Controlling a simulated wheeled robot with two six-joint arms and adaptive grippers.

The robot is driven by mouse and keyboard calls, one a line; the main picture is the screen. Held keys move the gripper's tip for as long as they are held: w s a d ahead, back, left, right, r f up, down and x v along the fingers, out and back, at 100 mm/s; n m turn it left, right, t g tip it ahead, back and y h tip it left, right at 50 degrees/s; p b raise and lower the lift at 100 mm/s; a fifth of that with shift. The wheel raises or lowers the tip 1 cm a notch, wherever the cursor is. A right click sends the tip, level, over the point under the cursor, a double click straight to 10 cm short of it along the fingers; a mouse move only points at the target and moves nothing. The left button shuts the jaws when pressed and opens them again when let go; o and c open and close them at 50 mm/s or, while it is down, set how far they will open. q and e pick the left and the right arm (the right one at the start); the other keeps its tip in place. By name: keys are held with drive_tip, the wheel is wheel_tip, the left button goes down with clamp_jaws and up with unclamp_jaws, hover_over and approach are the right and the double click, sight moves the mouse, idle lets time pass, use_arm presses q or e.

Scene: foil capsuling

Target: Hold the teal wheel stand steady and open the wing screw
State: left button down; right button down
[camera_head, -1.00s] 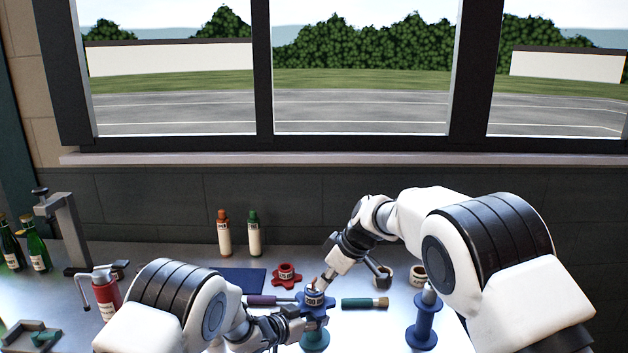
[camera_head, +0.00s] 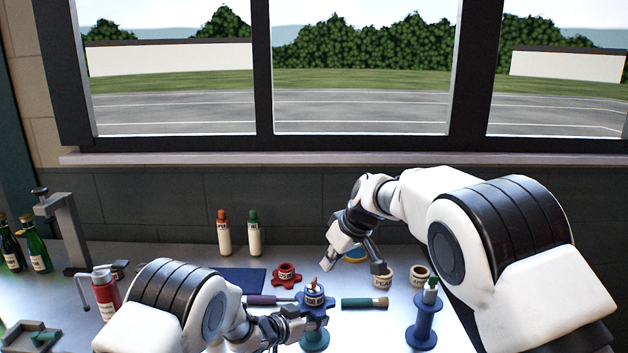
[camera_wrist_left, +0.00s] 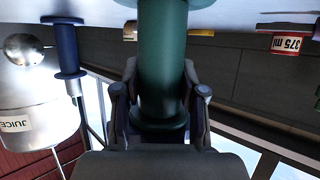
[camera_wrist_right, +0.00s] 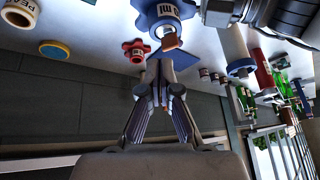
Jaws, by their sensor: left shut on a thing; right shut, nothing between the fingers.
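The teal wheel stand (camera_head: 315,341) stands upright at the front middle of the table, with a blue lobed wheel (camera_head: 313,302) on top. The copper-coloured wing screw (camera_head: 314,284) sticks up from the wheel's labelled hub. My left gripper (camera_wrist_left: 160,92) is shut around the stand's teal column; in the head view it reaches in from the left, below the wheel. My right gripper (camera_head: 330,265) is shut and empty, above and behind the wheel. In the right wrist view its closed fingertips (camera_wrist_right: 163,64) point at the wing screw (camera_wrist_right: 171,42), apparently apart from it.
A red lobed wheel (camera_head: 286,275) lies behind the stand. A purple-handled tool (camera_head: 262,300) and a green-handled tool (camera_head: 362,303) lie either side. A blue spool-shaped stand (camera_head: 423,326) and small jars (camera_head: 383,279) are at right. A red bottle (camera_head: 105,295) stands left.

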sight(316, 288)
drive_tip(key=shift+m+t+h, duration=0.6)
drive_tip(key=shift+m, duration=0.3)
drive_tip(key=shift+s+a+f, duration=0.1)
drive_tip(key=shift+s+f, duration=0.1)
drive_tip(key=shift+f, duration=0.6)
drive_tip(key=shift+s+a+f, duration=0.15)
drive_tip(key=shift+s+f, duration=0.05)
drive_tip(key=shift+f, duration=0.55)
drive_tip(key=shift+s+a+f, duration=0.1)
drive_tip(key=shift+s+f, duration=0.1)
drive_tip(key=shift+f, duration=0.6)
drive_tip(key=shift+w+a, duration=0.35)
drive_tip(key=shift+a, duration=0.15)
drive_tip(key=shift+s+a, duration=0.15)
